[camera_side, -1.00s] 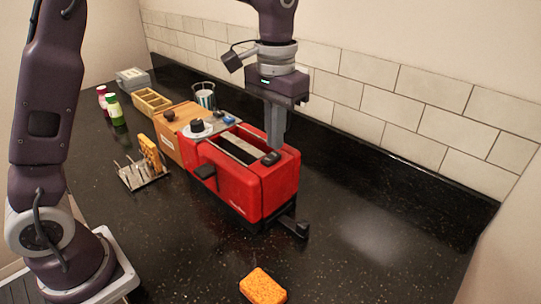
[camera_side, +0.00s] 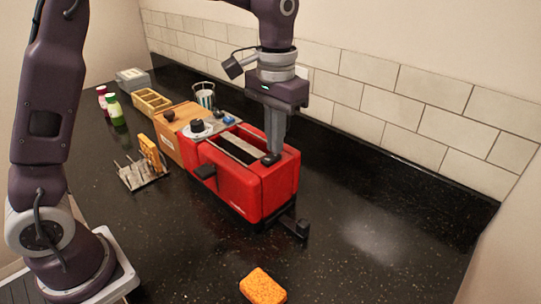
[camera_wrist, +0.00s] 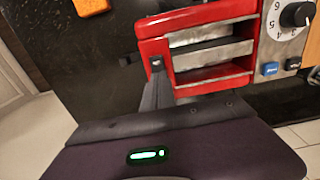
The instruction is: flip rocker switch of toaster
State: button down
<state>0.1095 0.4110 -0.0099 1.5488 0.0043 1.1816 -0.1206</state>
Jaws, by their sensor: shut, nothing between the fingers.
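The red toaster (camera_side: 262,185) stands on the dark counter, with two slots on top; it also fills the upper part of the wrist view (camera_wrist: 190,22). My gripper (camera_side: 274,150) points down over that end, fingers shut and empty.
The toaster has a black side lever (camera_side: 205,172) and a white dial (camera_side: 197,127). A toast rack (camera_side: 143,174) stands left of it, and an orange sponge (camera_side: 262,287) lies in front. A tiled wall (camera_side: 400,100) rises behind. The counter at right is clear.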

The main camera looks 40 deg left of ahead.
jog(key=shift+f, duration=0.4)
jog(key=shift+r, duration=3.45)
jog(key=s+a+r+t, duration=0.1)
jog(key=s+a+r, duration=0.1)
jog(key=s, duration=0.4)
jog(key=s+a+r+t, duration=0.1)
jog(key=s+r+t, duration=0.1)
jog(key=s, duration=0.5)
jog(key=s+f+t, duration=0.1)
jog(key=s+f, duration=0.1)
jog(key=s, duration=0.3)
jog(key=s+a+f+t, duration=0.1)
jog(key=s+f, duration=0.2)
jog(key=s, duration=0.3)
jog(key=shift+a+f+t, duration=0.3)
